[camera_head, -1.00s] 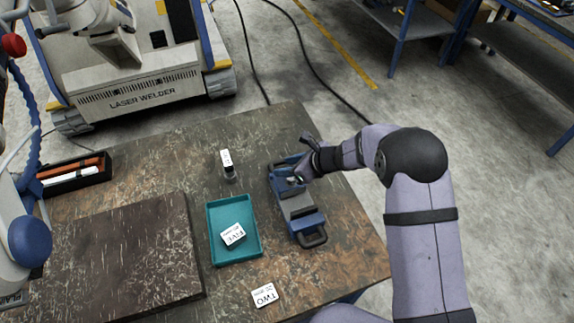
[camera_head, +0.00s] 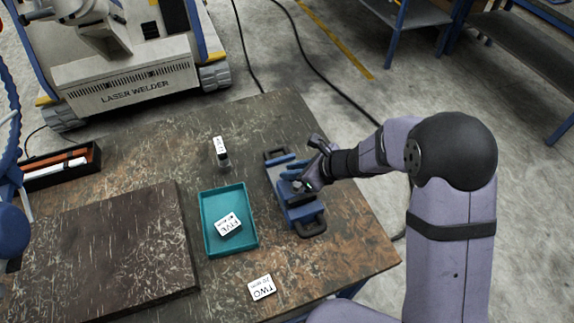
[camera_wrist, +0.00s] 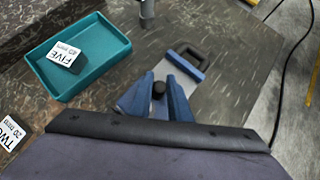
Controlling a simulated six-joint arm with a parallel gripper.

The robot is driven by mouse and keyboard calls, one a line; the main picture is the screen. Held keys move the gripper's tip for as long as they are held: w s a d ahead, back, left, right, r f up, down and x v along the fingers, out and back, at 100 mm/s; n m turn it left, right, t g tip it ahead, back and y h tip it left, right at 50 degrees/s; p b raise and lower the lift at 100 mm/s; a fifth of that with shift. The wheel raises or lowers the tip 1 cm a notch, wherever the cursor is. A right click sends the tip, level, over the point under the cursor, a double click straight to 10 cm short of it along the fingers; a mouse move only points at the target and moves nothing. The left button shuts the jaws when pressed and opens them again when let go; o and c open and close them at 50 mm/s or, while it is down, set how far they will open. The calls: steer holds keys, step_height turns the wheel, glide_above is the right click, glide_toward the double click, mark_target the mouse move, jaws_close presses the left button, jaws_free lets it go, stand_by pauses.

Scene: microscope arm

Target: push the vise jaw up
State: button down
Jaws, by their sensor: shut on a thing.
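The blue vise (camera_head: 307,215) lies on the table to the right of the teal tray, with a black handle loop at each end. My gripper (camera_head: 300,186) is over its middle, shut on the movable vise jaw (camera_wrist: 180,103), close to the near end block. The fingertips and the exact contact are largely hidden in the head view. In the wrist view a dark round knob (camera_wrist: 158,88) stands between blue parts. A stretch of grey bed lies between these and the far blue bar (camera_wrist: 185,65).
A dark board (camera_head: 100,245) covers the left side.

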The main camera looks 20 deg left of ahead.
steer(key=shift+s+d+f, duration=0.1)
steer(key=shift+s+d, duration=0.2)
steer(key=c, duration=1.6)
jaws_free()
steer(key=shift+c, duration=0.2)
steer(key=shift+v, duration=3.8)
steer(key=shift+a, duration=0.1)
